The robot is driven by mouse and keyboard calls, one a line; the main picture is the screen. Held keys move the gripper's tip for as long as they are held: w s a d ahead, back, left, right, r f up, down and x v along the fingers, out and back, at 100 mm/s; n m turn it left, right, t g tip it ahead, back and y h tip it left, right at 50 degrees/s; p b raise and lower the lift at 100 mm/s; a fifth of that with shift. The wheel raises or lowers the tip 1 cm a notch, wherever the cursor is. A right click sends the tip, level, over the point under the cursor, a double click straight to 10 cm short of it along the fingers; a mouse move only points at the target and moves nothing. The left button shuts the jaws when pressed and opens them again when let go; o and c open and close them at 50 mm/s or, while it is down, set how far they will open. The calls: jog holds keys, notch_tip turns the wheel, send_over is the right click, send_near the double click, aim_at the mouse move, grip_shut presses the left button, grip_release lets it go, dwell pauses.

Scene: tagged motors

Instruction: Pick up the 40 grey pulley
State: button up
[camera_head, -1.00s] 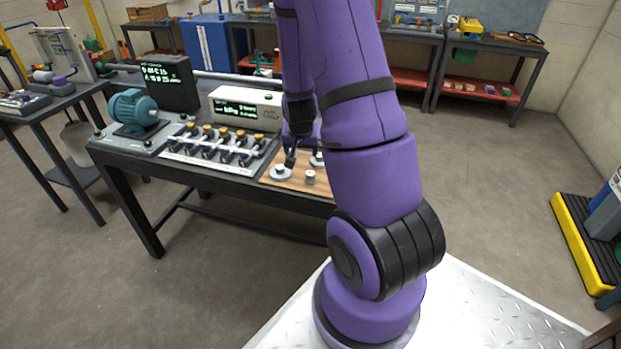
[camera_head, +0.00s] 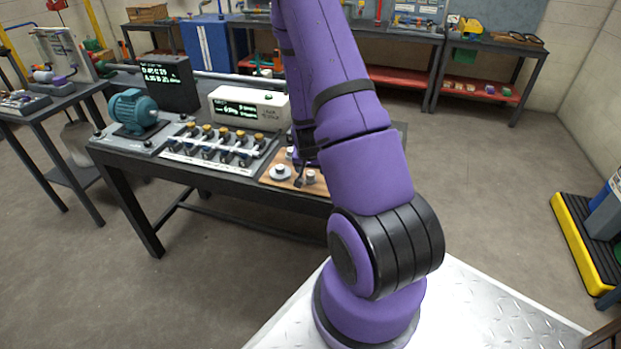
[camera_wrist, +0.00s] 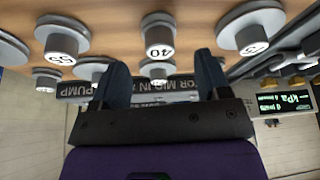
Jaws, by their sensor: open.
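The grey pulley marked 40 (camera_wrist: 158,38) is in the upper middle of the wrist view, where things look upside down. It stands on the wooden board (camera_wrist: 195,12). My gripper (camera_wrist: 160,62) is open, its two dark fingers apart with the 40 pulley showing centrally between and beyond them, apparently not held. In the head view my gripper (camera_head: 301,178) is low over the board (camera_head: 268,182), beside a small grey pulley (camera_head: 311,177). Its mark is too small to read there, and my arm hides part of the board.
In the wrist view, a larger pulley (camera_wrist: 252,30) stands to the right and another (camera_wrist: 62,38) to the left, with more beyond. In the head view, a valve manifold (camera_head: 215,148), white display box (camera_head: 248,107) and teal motor (camera_head: 132,110) stand left of the board.

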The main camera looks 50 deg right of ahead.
aim_at(310, 173)
jog(key=shift+x, duration=2.2)
jog(key=shift+c, duration=0.2)
jog(key=c, duration=0.9)
